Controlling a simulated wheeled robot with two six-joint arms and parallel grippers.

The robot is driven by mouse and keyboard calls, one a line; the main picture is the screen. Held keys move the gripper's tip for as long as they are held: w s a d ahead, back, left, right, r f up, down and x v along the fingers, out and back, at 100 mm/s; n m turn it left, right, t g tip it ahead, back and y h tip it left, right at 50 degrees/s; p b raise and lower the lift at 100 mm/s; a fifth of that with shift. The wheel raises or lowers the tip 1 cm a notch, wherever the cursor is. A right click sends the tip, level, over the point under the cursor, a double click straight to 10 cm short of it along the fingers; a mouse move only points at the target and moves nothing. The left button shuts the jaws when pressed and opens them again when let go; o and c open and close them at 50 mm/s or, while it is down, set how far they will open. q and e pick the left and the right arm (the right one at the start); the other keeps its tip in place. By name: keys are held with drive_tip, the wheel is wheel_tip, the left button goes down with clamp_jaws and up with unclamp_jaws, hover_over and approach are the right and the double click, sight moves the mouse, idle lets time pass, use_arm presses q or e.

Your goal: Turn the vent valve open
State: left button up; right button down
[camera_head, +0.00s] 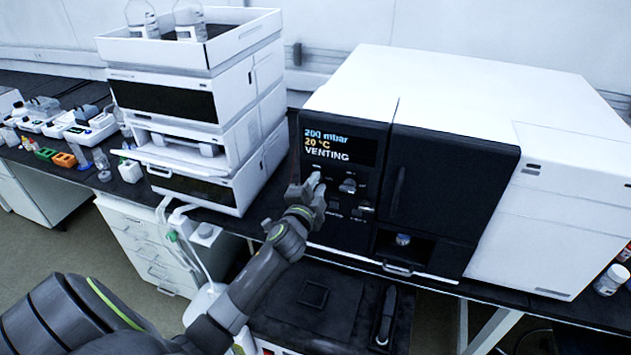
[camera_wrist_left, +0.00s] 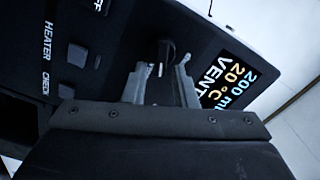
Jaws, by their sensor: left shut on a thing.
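The vent valve knob (camera_wrist_left: 166,48) is a small dark knob with a light mark, on a black control panel (camera_head: 328,218). In the left wrist view it sits between the tips of the fingers of my left gripper (camera_wrist_left: 163,70). My left gripper (camera_head: 316,181) also shows in the head view, shut on the knob below the display and hiding most of it. The display (camera_head: 340,147) reads 200 mbar, 20 °C and VENTING. My right gripper is not in view.
A dark door (camera_head: 450,190) is right of the panel, with a vial recess (camera_head: 403,240) below. A white instrument stack (camera_head: 240,130) stands close on the left. Small bench items lie at far left.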

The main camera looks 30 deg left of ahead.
use_arm(q)
drive_tip(key=shift+d+f+m+p, duration=0.1)
drive_tip(key=shift+f+m+p, duration=0.2)
drive_tip(key=shift+m, duration=0.8)
drive_tip(key=shift+f+m+p, duration=0.15)
drive_tip(key=shift+m+p, duration=0.15)
drive_tip(key=shift+m, duration=0.8)
clamp_jaws()
